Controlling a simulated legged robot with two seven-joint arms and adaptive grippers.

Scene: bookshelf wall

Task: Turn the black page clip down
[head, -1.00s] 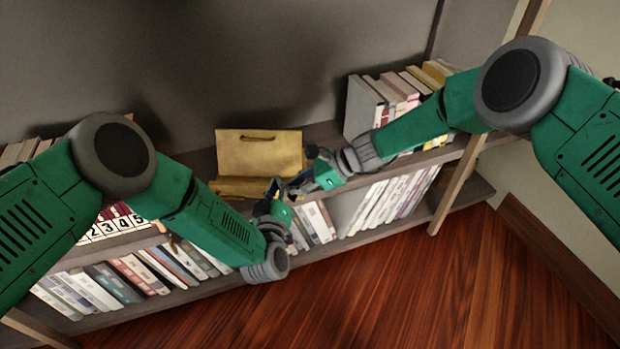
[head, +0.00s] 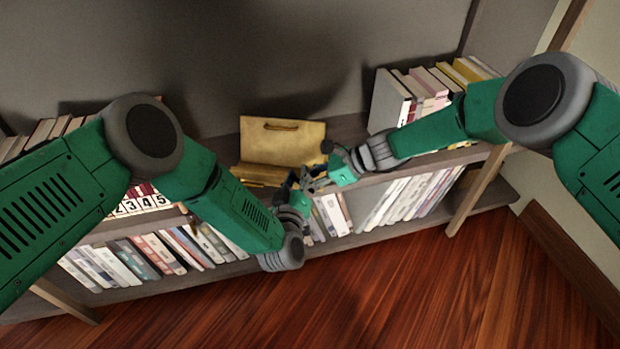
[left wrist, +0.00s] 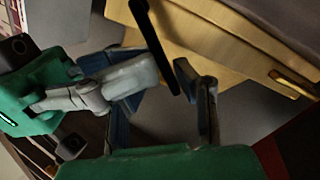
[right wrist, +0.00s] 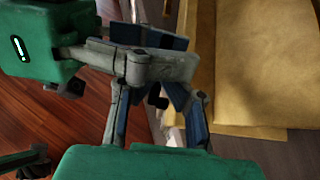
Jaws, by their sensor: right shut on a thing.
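The yellow book stand (head: 285,150) with a slot near its top stands on the upper shelf. The black page clip (left wrist: 157,50) shows as a dark bar in front of the stand in the left wrist view. A small dark end, likely of the clip, shows in the right wrist view (right wrist: 157,97). My right gripper (head: 316,183) appears shut on the clip at the stand's front. My left gripper (head: 293,190) is close beside it, its fingers apart in the left wrist view (left wrist: 165,100). The fingers overlap, and the clip is too small to pick out in the head view.
Books (head: 420,95) stand on the upper shelf at right. More books (head: 150,258) line the lower shelf. A number block (head: 140,203) is partly hidden behind my left arm. The wooden floor (head: 400,290) in front is clear.

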